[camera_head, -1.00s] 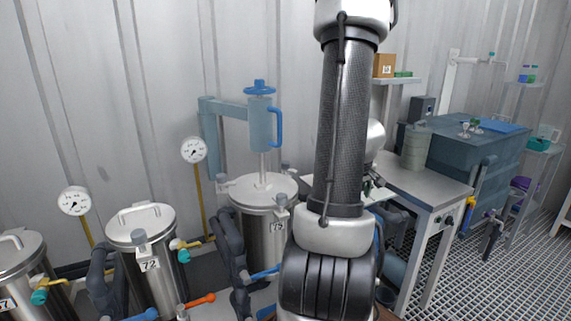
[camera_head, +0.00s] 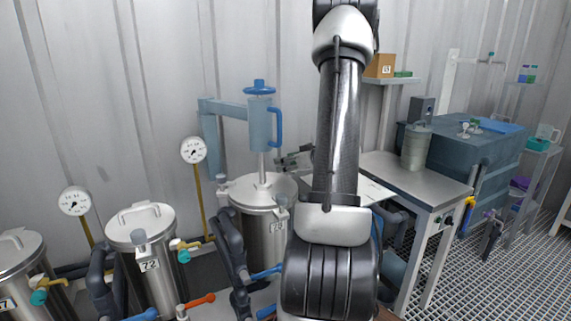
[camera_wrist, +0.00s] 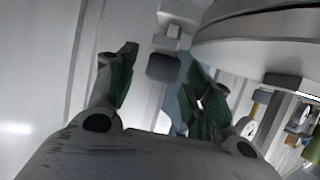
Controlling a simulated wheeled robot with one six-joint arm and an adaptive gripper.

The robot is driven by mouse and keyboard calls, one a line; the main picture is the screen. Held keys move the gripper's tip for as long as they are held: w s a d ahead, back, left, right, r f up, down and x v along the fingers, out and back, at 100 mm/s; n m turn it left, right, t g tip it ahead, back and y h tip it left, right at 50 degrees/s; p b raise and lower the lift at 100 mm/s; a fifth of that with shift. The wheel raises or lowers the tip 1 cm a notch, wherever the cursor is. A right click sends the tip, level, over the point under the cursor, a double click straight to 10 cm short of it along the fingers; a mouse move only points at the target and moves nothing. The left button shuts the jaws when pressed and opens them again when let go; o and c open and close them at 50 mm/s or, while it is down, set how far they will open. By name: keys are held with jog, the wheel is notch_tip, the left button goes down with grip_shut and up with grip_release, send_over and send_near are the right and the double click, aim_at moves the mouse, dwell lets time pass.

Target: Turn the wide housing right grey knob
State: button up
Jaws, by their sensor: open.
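The wide housing is the broad steel vessel (camera_head: 263,188) with a flat lid, just left of my arm in the head view. Its lid edge fills the upper right of the wrist view (camera_wrist: 265,35). A grey knob (camera_wrist: 163,67) on a small bracket shows between and beyond my fingertips in the wrist view. My gripper (camera_head: 293,158) is at the back right of the lid in the head view, partly hidden by my arm. In the wrist view my gripper (camera_wrist: 160,85) is open and empty, its green pads apart. Another grey knob (camera_head: 281,201) is at the lid's front right.
A blue-handled cylinder (camera_head: 262,123) stands over the lid on a bracket arm. Narrower vessels (camera_head: 145,250) and gauges (camera_head: 193,150) are to the left. A steel table (camera_head: 415,175) is to the right. The ribbed wall is close behind.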

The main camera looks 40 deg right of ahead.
jog(key=shift+w+f, duration=0.25)
jog(key=shift+w, duration=0.3)
jog(key=shift+c, duration=0.3)
jog(key=c, duration=1)
jog(key=shift+o, duration=0.2)
